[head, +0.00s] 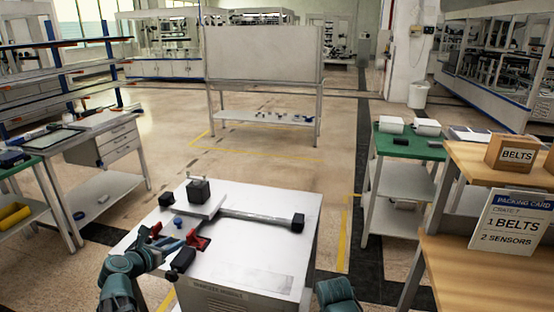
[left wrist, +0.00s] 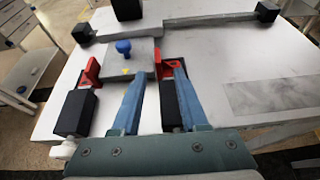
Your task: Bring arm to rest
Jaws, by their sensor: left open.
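My left gripper (head: 168,243) is open over the near left part of the white table (head: 255,262). In the left wrist view its two blue fingers (left wrist: 156,80) are apart with nothing held between them. Just beyond the tips lies a grey plate (left wrist: 144,56) with a blue knob (left wrist: 124,47) and a small yellow mark. Red brackets (left wrist: 90,72) stand on both sides of the plate. A grey bar (head: 255,217) with black end blocks (head: 298,223) lies behind it. My right gripper is out of view; only part of my right arm shows at the bottom.
A taller black block (head: 198,190) stands by the bar. A green-topped cart (head: 408,148) and wooden shelves (head: 470,255) with a belts box (head: 513,153) and a packing card (head: 513,220) stand at right. A grey drawer bench (head: 95,135) stands at left. The table's right front is clear.

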